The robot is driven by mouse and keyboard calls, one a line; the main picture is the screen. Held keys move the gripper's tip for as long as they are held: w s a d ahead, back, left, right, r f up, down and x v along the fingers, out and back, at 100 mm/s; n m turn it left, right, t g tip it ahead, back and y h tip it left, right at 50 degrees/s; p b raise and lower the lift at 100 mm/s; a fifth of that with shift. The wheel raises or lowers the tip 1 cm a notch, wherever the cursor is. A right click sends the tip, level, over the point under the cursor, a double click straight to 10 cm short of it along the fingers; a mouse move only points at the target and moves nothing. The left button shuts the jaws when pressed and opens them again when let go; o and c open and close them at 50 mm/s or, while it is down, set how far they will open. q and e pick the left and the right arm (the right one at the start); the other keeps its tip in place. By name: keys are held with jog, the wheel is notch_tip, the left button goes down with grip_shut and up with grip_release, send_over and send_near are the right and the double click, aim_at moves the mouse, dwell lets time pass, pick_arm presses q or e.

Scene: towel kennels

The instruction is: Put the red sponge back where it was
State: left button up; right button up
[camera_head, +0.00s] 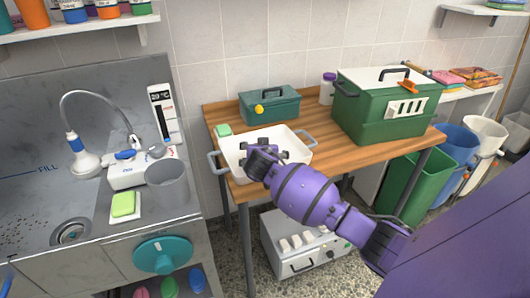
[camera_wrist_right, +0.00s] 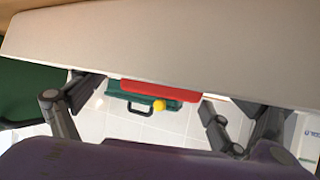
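A red slab, likely the red sponge (camera_wrist_right: 160,90), shows in the right wrist view between my fingers, against the teal toolbox (camera_wrist_right: 160,102). A pale surface cuts along its edge, so I cannot tell what it rests on. I do not see it in the head view. My right gripper (camera_head: 264,160) is over the white tray (camera_head: 240,171) on the wooden table. In the wrist view its fingers (camera_wrist_right: 140,118) stand wide apart, with no visible contact with the red slab. My left gripper is not in view.
The teal toolbox (camera_head: 270,104) stands behind the tray, with a green sponge (camera_head: 223,130) to its left. A large green box (camera_head: 375,120) stands right. A grey cup (camera_head: 167,184) and another green sponge (camera_head: 123,204) are by the sink. Wood between tray and green box is clear.

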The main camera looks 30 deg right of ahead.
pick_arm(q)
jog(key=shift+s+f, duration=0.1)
pick_arm(e)
jog(key=shift+s+a+f, duration=0.15)
jog(key=shift+s+f, duration=0.05)
jog(key=shift+f, duration=0.3)
jog(key=shift+s+a+f, duration=0.1)
jog(key=shift+s+f, duration=0.1)
jog(key=shift+f, duration=0.3)
jog(key=shift+r, duration=0.1)
jog(key=r, duration=0.1)
jog(key=s+a+r, duration=0.2)
jog(key=r, duration=0.1)
jog(key=shift+s+p, duration=0.2)
jog(key=shift+p, duration=0.2)
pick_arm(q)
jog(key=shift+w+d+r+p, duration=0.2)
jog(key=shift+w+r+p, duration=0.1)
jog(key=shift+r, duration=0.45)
pick_arm(e)
jog(key=v, duration=0.7)
jog(key=shift+s+r, duration=0.15)
jog(key=shift+r, duration=0.3)
